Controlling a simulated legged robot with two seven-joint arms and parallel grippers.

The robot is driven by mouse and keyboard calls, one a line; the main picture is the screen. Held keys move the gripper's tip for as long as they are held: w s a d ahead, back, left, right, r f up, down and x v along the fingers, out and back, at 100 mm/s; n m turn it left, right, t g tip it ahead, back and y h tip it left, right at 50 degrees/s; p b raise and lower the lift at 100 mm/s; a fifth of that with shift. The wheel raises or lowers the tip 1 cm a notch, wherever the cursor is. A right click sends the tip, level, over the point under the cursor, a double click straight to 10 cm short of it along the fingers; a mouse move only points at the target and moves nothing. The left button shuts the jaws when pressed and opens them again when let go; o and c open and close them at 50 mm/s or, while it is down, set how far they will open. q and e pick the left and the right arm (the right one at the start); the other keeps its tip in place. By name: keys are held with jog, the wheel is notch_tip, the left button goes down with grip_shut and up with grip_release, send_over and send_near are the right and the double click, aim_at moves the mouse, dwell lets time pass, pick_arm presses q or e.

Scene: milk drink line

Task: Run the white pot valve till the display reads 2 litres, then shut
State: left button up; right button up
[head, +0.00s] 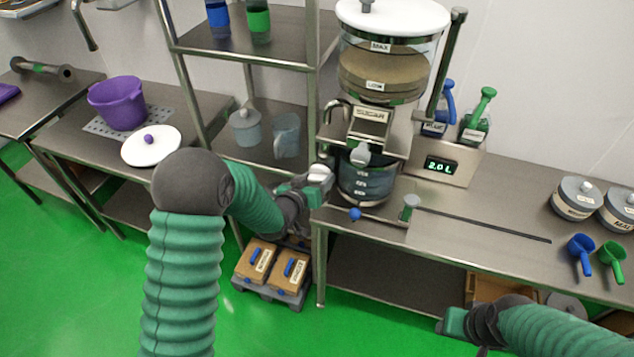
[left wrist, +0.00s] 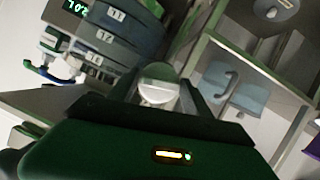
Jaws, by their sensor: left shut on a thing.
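The display (head: 441,166) on the counter reads 2.0 L in green digits. A dark, see-through pot (head: 366,184) with level marks stands left of it, under the sugar hopper. My left gripper (head: 318,176) is at the pot's left side, shut on a white valve knob (head: 320,171). In the left wrist view the pale knob (left wrist: 158,84) sits between the fingers, beside the marked pot (left wrist: 112,32). Whether the valve is open or closed cannot be told. My right gripper (head: 455,322) is low at the front right, its fingers unclear.
A blue knob (head: 355,214) and a green-topped valve (head: 410,206) are at the pot's front. Blue and green scoops (head: 581,250) lie at the right. Boxes (head: 272,267) stand on the floor below.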

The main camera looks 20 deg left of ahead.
pick_arm(q)
jog(key=shift+m+y+b, duration=0.7)
jog(key=shift+m+b, duration=0.3)
pick_arm(e)
jog(key=shift+s+x, duration=0.15)
jog(key=shift+x, duration=0.5)
jog(key=shift+s+x, duration=0.15)
jog(key=shift+x, duration=0.45)
jog(key=shift+f, duration=0.15)
pick_arm(q)
jog(key=o, duration=1.2)
